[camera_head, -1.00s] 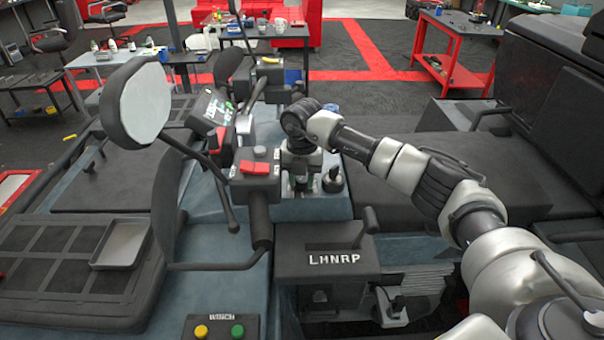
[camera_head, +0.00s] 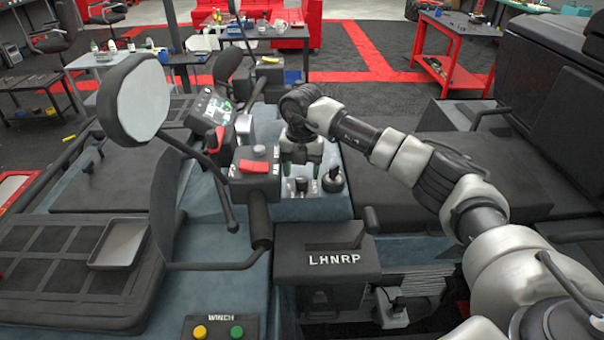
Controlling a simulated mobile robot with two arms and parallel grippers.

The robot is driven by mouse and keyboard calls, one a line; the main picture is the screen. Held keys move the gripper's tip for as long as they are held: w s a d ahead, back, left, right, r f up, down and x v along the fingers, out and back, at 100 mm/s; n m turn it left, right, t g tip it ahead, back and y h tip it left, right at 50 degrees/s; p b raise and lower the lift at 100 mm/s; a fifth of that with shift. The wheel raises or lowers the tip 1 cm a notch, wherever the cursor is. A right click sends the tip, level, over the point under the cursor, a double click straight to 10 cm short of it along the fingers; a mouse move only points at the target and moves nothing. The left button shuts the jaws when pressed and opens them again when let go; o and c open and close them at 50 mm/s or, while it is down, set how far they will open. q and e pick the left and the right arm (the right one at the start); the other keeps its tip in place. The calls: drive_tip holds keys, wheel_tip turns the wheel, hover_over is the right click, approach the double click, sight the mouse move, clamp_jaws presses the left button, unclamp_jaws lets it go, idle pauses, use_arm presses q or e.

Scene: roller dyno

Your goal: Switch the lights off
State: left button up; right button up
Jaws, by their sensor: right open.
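A black control box (camera_head: 255,185) on the handlebar carries a red rocker switch (camera_head: 254,166) and a grey round button (camera_head: 260,151). Which control works the lights cannot be read from here. My right gripper (camera_head: 301,160) points down just right of this box, above a small console panel (camera_head: 310,188) with a dark knob (camera_head: 333,180) and a small lever switch. The gripper is open and holds nothing visible. Its fingers are partly hidden by its own wrist and small in the view. My left gripper is not in view.
A mirror (camera_head: 140,100) and a display (camera_head: 212,108) stand left of the control box. A gear selector marked LHNRP (camera_head: 335,260) and a winch panel (camera_head: 222,328) with yellow and green buttons are nearer.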

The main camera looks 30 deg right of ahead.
sight(302, 179)
wheel_tip(302, 179, up, 8)
drive_tip(key=b, duration=0.1)
drive_tip(key=shift+r, duration=0.2)
